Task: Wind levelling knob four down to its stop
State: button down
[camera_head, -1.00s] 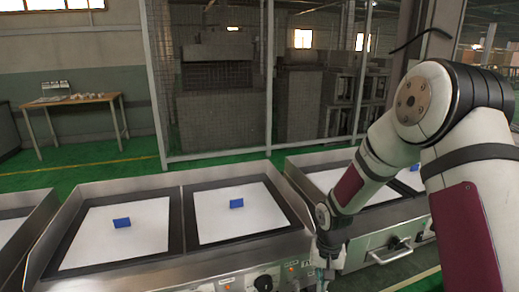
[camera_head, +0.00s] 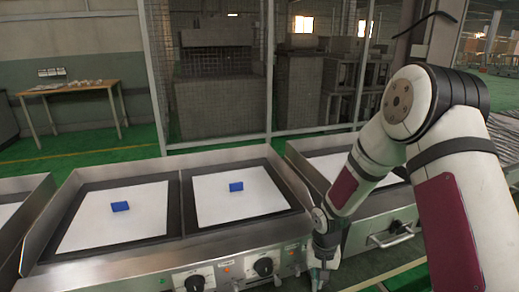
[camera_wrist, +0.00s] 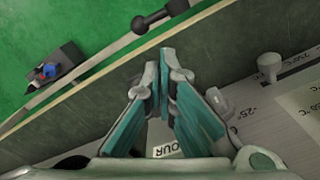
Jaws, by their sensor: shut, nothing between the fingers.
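My gripper (camera_wrist: 167,58) is shut and empty in the wrist view, its two teal-padded fingers meeting at the tips. Between the lower parts of its fingers a printed label (camera_wrist: 168,149) shows the letters "OUR"; the rest of it is covered. A small grey knob with a round head (camera_wrist: 270,66) stands on the panel right of my fingers, apart from them. I cannot tell whether it is knob four. A grey part (camera_wrist: 218,102) shows partly behind the right finger. In the head view my gripper (camera_head: 319,282) is low, at the right end of the griddle's front.
The steel griddle (camera_head: 240,235) has two white plates with blue blocks (camera_head: 120,206) (camera_head: 236,187) and black dials (camera_head: 194,283) (camera_head: 263,267) on its front. Another griddle (camera_head: 375,225) stands at right.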

jog(key=shift+w+d+f, duration=0.1)
jog(key=shift+w+d, duration=0.2)
jog(key=shift+w, duration=0.3)
dwell(1.3)
jog(key=shift+s+d, duration=0.1)
jog(key=shift+d, duration=0.15)
jog(key=shift+d, duration=0.3)
jog(key=shift+d, duration=0.2)
dwell(0.4)
jog(key=shift+s, duration=0.2)
jog(key=shift+s, duration=0.25)
notch_tip(320, 180, up, 6)
jog(key=p, duration=0.3)
jog(key=shift+p, duration=0.3)
jog(key=shift+a, duration=0.1)
